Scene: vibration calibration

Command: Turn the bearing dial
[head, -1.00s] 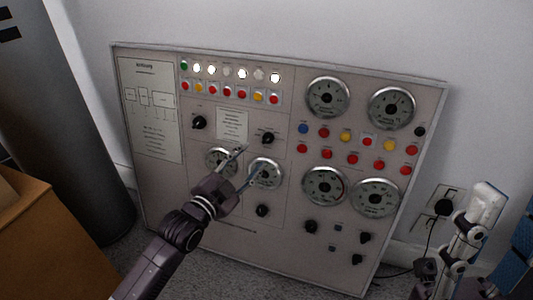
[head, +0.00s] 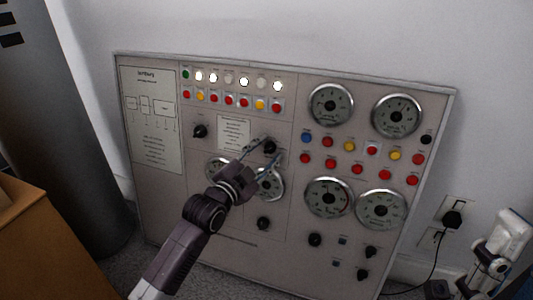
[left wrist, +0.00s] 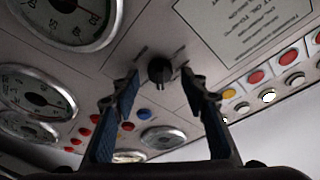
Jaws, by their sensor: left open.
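A black dial knob (head: 270,146) sits on the upright grey control panel (head: 225,215), right of a small white label. It also shows in the left wrist view (left wrist: 160,70), straight ahead between the fingers. The small lettering is too blurred to confirm that it is the bearing dial. My left gripper (head: 263,150) is open, with its fingers on either side of the knob's position. In the left wrist view its fingertips (left wrist: 160,85) are apart and I see no contact with the knob. My left gripper partly hides two gauges.
Another knob (head: 200,131) and several lower knobs are on the panel, with large gauges (head: 331,104) and coloured buttons. A brown box (head: 50,245) and a grey cylinder (head: 60,120) stand at left. A white jointed object (head: 508,235) and a plugged socket (head: 452,219) are at right.

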